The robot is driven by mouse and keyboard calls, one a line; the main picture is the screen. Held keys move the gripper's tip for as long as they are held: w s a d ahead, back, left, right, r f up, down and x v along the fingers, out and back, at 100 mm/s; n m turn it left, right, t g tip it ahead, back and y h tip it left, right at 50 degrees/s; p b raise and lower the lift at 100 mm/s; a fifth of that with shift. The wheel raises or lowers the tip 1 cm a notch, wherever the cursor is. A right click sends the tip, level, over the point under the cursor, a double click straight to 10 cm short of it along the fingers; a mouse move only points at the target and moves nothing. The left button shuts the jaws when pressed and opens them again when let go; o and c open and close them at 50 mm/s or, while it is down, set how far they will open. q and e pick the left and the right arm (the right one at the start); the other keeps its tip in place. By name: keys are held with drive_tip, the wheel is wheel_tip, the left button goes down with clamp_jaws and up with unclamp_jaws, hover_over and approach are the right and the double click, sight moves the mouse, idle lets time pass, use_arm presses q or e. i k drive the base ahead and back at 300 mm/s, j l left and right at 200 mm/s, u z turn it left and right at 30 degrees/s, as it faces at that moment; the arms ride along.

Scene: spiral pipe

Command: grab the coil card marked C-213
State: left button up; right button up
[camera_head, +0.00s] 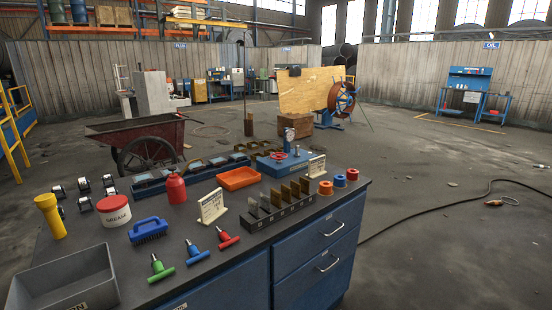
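A dark slotted rack (280,213) stands near the front edge of the workbench (205,255). Several upright cards stand in it, grey ones (259,207) at the left and brown ones (293,190) at the right. Their markings are too small to read. A white upright sign (210,206) stands left of the rack, and another white sign (317,167) stands behind its right end. I cannot read their print or tell which item is marked C-213. Neither of my grippers is in view.
Around the rack are an orange tray (238,178), a red bottle (176,188), T-handled tools (197,252), coloured rings (326,187) and a blue brush (148,231). A grey bin (65,283) sits front left. A cable (430,216) crosses the otherwise mostly open floor at right.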

sight(316, 167)
drive_tip(key=i+l+u, duration=0.1)
drive_tip(key=i+l, duration=0.2)
drive_tip(key=i+l+u, duration=0.1)
drive_tip(key=i+l, duration=0.15)
drive_tip(key=l, duration=0.25)
drive_tip(key=i+l, duration=0.25)
drive_tip(key=l, duration=0.15)
drive_tip(key=i+l+u, duration=0.15)
drive_tip(key=l, duration=0.25)
drive_tip(key=i+l+u, duration=0.1)
drive_tip(key=i+l, duration=0.25)
drive_tip(key=i+l+u, duration=0.1)
drive_tip(key=l, duration=0.5)
drive_tip(key=i+l, duration=0.3)
drive_tip(key=l, duration=0.15)
drive_tip(key=i+l+u, duration=0.15)
drive_tip(key=l, duration=0.35)
